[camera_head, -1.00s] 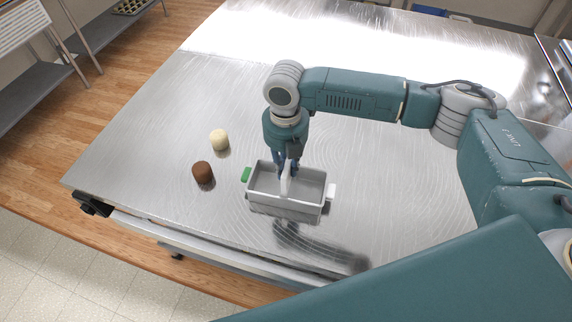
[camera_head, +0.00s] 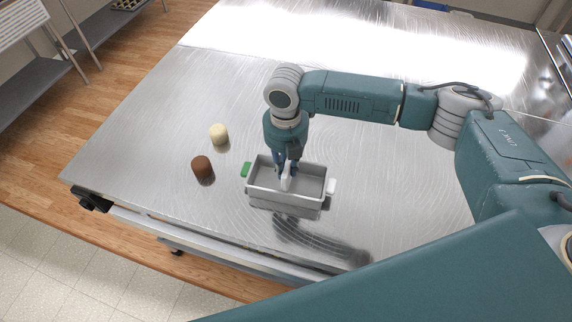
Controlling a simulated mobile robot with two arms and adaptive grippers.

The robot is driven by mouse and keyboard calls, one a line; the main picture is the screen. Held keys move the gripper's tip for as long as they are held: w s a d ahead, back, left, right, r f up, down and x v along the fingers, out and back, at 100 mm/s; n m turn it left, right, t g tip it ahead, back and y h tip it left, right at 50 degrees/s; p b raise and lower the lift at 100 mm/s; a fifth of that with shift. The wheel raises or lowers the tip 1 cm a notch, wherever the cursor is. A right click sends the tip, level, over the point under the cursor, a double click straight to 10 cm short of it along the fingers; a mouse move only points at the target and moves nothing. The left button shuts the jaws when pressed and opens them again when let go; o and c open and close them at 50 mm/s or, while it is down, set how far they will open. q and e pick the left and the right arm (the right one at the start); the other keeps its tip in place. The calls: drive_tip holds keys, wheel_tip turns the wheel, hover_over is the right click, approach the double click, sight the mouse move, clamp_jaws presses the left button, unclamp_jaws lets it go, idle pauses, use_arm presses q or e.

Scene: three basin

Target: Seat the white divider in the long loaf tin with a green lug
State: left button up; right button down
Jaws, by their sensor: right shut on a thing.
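The long grey loaf tin (camera_head: 308,198) stands on the steel table. A green lug (camera_head: 246,169) is on its left end and a white lug (camera_head: 331,186) on its right end. My right gripper (camera_head: 287,168) points down over the middle of the tin and is shut on the white divider (camera_head: 286,183). The divider is upright across the tin, with its lower part between the long walls. Whether it touches the tin's floor I cannot tell. My left gripper is not in view.
My right arm spans the right side.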

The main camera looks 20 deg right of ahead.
drive_tip(key=shift+f+b, duration=0.45)
drive_tip(key=shift+f, duration=0.85)
drive_tip(key=c, duration=1.5)
unclamp_jaws()
wheel_tip(320, 180, up, 12)
